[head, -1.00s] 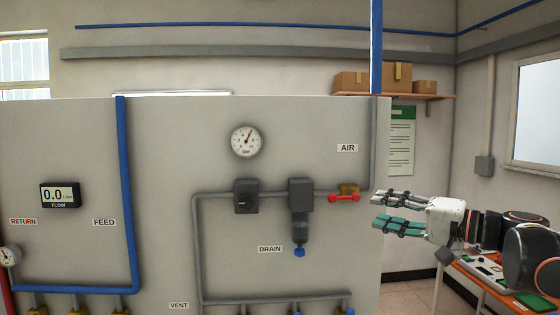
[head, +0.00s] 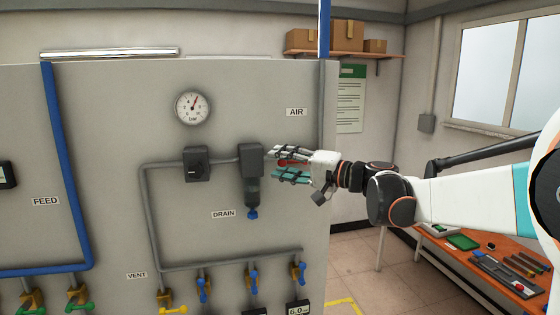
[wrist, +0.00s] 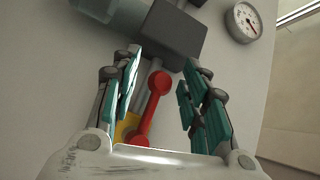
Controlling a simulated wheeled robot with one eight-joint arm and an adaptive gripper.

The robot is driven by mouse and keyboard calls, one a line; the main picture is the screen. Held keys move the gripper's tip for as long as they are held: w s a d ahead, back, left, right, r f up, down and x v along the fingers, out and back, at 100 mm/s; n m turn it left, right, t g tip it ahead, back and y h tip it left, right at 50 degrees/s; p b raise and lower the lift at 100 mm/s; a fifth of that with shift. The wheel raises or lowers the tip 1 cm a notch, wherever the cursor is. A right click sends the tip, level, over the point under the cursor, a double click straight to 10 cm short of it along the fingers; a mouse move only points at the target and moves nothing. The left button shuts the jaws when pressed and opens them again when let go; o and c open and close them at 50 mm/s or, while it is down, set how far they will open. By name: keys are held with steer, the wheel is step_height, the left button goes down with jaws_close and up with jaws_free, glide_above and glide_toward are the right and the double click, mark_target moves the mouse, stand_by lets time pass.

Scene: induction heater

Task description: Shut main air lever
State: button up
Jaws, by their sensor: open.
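The main air lever is a red handle (wrist: 151,106) on a brass valve (wrist: 127,127), set in the grey pipe beneath the AIR label (head: 296,112). In the wrist view the red handle lies between my gripper's two open fingers, with a gap to the finger on each side. In the head view my gripper (head: 284,164) is in front of the valve and hides most of it; only a bit of red shows between the fingers. My gripper is open and holds nothing. I cannot tell how deep the fingers reach around the handle.
The dark filter-regulator (head: 250,160) with its clear bowl is just left of my fingertips. A pressure gauge (head: 193,108) is above, left. Several blue-handled valves (head: 254,277) line the lower pipe. An orange workbench (head: 500,270) stands at right; floor between is open.

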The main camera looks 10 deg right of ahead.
steer(key=shift+w+a, duration=0.1)
steer(key=shift+a, duration=0.05)
steer(key=shift+c, duration=0.6)
jaws_close()
